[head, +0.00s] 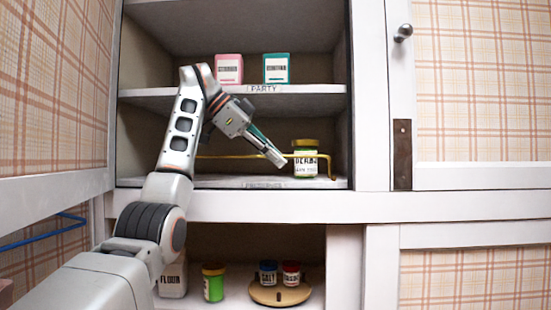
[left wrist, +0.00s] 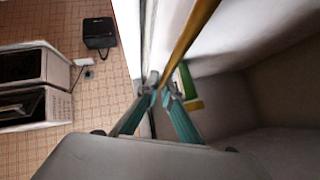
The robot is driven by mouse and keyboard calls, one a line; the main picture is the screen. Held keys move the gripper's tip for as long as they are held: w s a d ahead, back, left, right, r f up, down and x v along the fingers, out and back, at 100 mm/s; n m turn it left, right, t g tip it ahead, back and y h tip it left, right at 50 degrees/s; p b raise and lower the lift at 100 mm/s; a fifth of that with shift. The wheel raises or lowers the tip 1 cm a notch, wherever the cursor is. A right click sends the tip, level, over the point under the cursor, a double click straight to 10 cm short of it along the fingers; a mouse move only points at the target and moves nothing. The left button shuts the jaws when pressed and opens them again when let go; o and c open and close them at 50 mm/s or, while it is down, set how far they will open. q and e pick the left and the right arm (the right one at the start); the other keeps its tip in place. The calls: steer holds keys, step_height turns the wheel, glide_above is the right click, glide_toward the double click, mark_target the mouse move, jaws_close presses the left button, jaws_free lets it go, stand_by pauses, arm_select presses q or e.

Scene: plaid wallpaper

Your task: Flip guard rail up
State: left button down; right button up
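The guard rail (head: 320,156) is a thin yellow bar across the front of the middle shelf, bent down at its right end. It crosses in front of a jar (head: 306,146) with a gold lid and white label. In the left wrist view the rail (left wrist: 192,35) runs from the top edge down to my fingertips. My left gripper (head: 277,158) reaches it left of the jar. In the wrist view its teal fingers (left wrist: 160,90) converge, apparently closed around the rail. The exact contact is small and partly hidden. My right gripper is in no view.
A pink box (head: 229,69) and a teal box (head: 276,68) stand on the shelf above. Below are a flour container (head: 173,283), a green jar (head: 213,285) and a round wooden tray (head: 280,295) with two small jars. Cabinet frames flank the opening.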

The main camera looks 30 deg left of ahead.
arm_select(q)
steer(key=shift+w, duration=0.1)
stand_by(0.4)
steer(key=c, duration=2.5)
jaws_free()
steer(key=shift+r, duration=0.1)
